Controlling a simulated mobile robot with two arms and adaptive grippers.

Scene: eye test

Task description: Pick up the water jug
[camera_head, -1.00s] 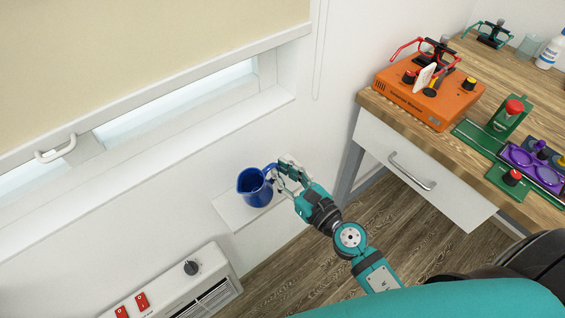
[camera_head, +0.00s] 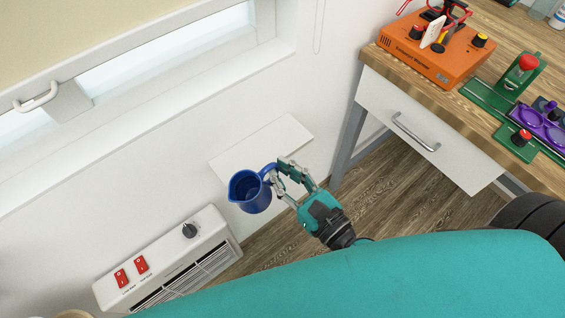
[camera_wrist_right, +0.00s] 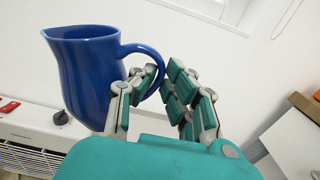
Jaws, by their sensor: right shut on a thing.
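The water jug (camera_head: 251,192) is dark blue with a spout and a side handle. In the head view it is in front of the white wall shelf's near edge, clear of the shelf's bare top. My right gripper (camera_head: 279,173) is at the jug's right side, shut on its handle. In the right wrist view the jug (camera_wrist_right: 88,75) stands nearly upright at the left, and the handle passes between the fingers of my right gripper (camera_wrist_right: 158,85). My left gripper does not show.
The white shelf (camera_head: 268,147) on the wall is empty. A white heater (camera_head: 170,262) with red switches is below left. At the right is a wooden table with a drawer (camera_head: 415,130), an orange device (camera_head: 425,52) and a purple tray (camera_head: 538,128). A window sill (camera_head: 150,115) runs above.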

